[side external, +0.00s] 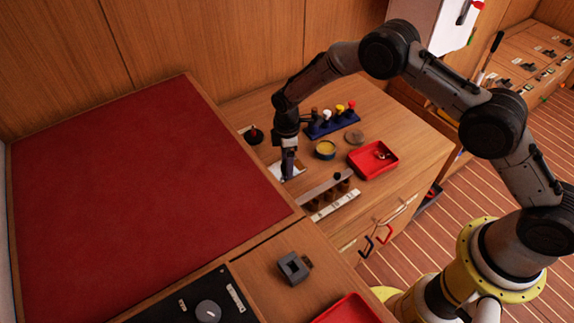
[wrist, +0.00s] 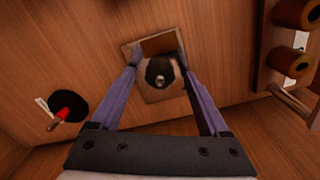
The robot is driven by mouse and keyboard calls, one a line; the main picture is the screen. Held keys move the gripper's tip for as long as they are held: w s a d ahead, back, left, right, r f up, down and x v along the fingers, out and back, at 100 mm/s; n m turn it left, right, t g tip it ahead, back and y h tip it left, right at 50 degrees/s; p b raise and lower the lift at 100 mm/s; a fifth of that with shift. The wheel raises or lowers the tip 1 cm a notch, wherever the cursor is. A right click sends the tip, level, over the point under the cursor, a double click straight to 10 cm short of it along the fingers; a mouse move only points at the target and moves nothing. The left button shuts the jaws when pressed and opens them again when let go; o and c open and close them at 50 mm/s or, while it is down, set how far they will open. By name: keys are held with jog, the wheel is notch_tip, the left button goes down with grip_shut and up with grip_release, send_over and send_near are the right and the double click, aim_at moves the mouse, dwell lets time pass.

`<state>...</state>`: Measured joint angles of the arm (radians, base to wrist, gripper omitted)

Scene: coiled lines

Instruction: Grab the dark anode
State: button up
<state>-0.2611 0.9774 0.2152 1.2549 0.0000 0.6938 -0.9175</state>
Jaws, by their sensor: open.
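In the wrist view a dark rounded piece with a small bright stud (wrist: 160,74) lies on a pale square plate (wrist: 163,96); it looks like the dark anode. My gripper (wrist: 155,55) is open, with one finger on each side of the piece and plate. I cannot tell whether the fingers touch them. In the side view my gripper (side external: 288,174) points down over the white plate (side external: 297,168) on the wooden counter, and it hides the dark piece there.
A black disc with a red handle (wrist: 70,112) lies to the left in the wrist view. A wooden rack with brown spools (wrist: 290,62) stands to the right. The side view shows a blue rack (side external: 333,125), a yellow tin (side external: 325,150) and a red tray (side external: 373,161) nearby.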

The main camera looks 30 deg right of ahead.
grip_shut()
jog(key=shift+r, duration=0.1)
dwell(0.3)
